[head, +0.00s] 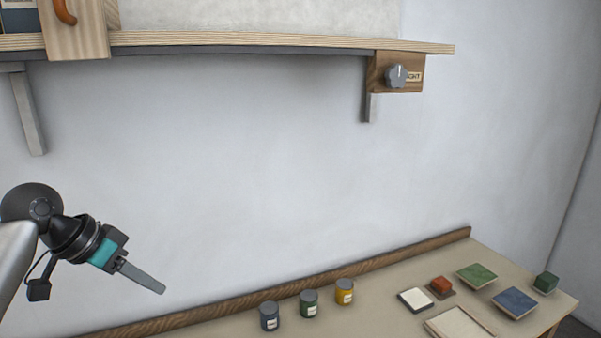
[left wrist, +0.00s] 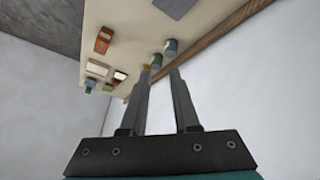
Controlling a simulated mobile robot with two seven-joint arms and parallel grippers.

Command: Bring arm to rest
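My left arm comes in from the left edge in the head view. Its gripper (head: 150,284) hangs in free air in front of the wall, pointing down and right, left of the three cans. In the left wrist view the two fingers of the left gripper (left wrist: 159,72) stand apart with a gap between them and nothing held. Past the fingertips the bench top and its cans show at a distance. My right arm and gripper are in neither view.
Below is a bench (head: 385,318) with a blue can (head: 269,316), a green can (head: 309,303), a yellow can (head: 344,292), and several blocks and trays at the right. Above is a shelf (head: 250,40) with a knob (head: 397,76) at its right end.

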